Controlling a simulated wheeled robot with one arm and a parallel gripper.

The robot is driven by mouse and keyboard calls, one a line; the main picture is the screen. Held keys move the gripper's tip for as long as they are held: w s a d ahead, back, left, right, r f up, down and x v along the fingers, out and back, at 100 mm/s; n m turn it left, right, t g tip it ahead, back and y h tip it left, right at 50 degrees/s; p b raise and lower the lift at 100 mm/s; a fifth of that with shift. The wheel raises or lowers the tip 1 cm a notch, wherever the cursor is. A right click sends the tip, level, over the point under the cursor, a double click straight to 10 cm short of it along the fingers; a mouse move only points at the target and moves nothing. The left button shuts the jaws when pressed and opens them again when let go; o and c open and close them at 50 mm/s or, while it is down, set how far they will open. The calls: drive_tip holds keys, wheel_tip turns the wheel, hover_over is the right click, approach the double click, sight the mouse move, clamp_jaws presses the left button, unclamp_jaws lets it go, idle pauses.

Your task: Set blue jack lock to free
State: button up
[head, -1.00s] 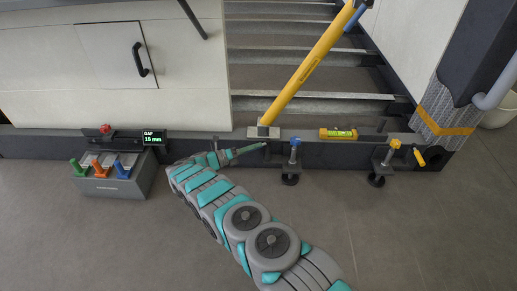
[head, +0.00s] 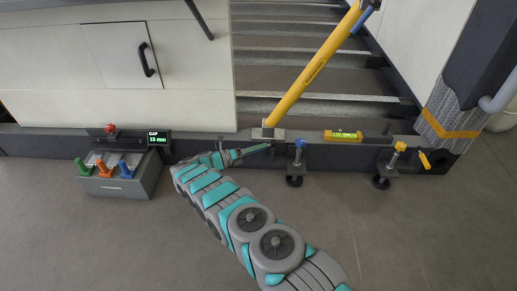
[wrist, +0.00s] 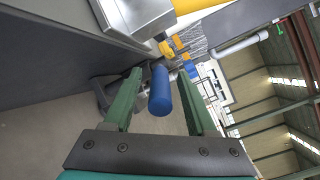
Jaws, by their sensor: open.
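The blue jack (head: 297,163) stands at the front edge of the sill, with a blue top and a round dark foot. In the wrist view a blue cylindrical grip (wrist: 160,92) lies between the two green fingers of my gripper (wrist: 158,74). The fingers are open, with a visible gap on each side of the grip. In the head view my gripper (head: 266,147) reaches in from the left and its tip is just left of the blue jack. The lock's setting and any marks on it cannot be read.
A yellow jack (head: 389,166) with a yellow handle stands to the right. A yellow spirit level (head: 343,136) and a slanted yellow strut (head: 312,68) rest on the sill. A grey box (head: 119,177) with coloured levers stands left, near a display reading GAP 15 mm (head: 158,138).

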drive_tip(key=shift+a, duration=0.1)
drive_tip(key=v, duration=0.7)
drive_tip(key=shift+s+a+p, duration=0.15)
drive_tip(key=shift+a+p, duration=0.1)
drive_tip(key=shift+p, duration=0.1)
